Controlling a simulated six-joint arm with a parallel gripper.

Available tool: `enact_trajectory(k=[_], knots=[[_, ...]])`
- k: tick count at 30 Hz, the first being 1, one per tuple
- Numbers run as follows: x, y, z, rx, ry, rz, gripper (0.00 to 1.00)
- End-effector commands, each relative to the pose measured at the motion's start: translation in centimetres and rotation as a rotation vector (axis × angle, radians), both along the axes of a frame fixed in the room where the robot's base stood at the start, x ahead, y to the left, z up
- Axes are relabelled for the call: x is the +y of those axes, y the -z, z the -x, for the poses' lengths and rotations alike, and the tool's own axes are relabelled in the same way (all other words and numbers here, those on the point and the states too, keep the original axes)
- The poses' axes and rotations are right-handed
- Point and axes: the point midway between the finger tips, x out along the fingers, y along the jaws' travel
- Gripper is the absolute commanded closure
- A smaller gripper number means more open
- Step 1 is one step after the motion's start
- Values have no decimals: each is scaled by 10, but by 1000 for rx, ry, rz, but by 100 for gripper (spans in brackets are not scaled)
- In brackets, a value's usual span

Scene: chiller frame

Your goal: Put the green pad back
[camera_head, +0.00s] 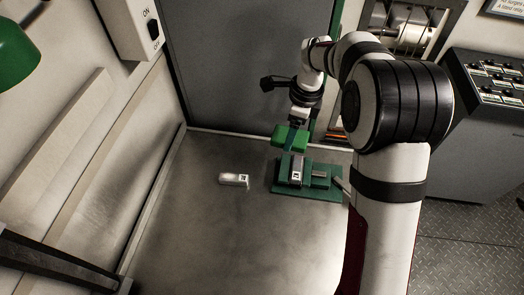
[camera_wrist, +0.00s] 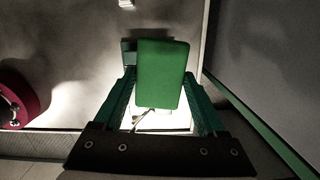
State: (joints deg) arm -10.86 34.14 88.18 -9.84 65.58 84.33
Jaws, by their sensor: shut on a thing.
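The green pad (camera_head: 283,134) is a bright green block held in the air by my gripper (camera_head: 291,143), above the back part of the dark green fixture (camera_head: 315,188). In the wrist view the pad (camera_wrist: 162,72) fills the space between the two teal fingers of my gripper (camera_wrist: 161,82), which are shut on it. The fixture lies on the grey bench and carries a pale metal block (camera_head: 296,170) and a smaller green part (camera_head: 320,178). The pad looks apart from the fixture, but the exact gap is hard to tell.
A red round thing (camera_wrist: 22,95) shows at the left of the wrist view. A wall switch box (camera_head: 135,30) is at upper left. The front and left of the bench are clear.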

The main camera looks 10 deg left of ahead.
Motion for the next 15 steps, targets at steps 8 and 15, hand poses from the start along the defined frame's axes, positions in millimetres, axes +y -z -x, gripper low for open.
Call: enact_trajectory(k=[8, 15], knots=[[47, 34, -28, 0, 266, -8, 78], [120, 78, -31, -2, 268, -9, 78]])
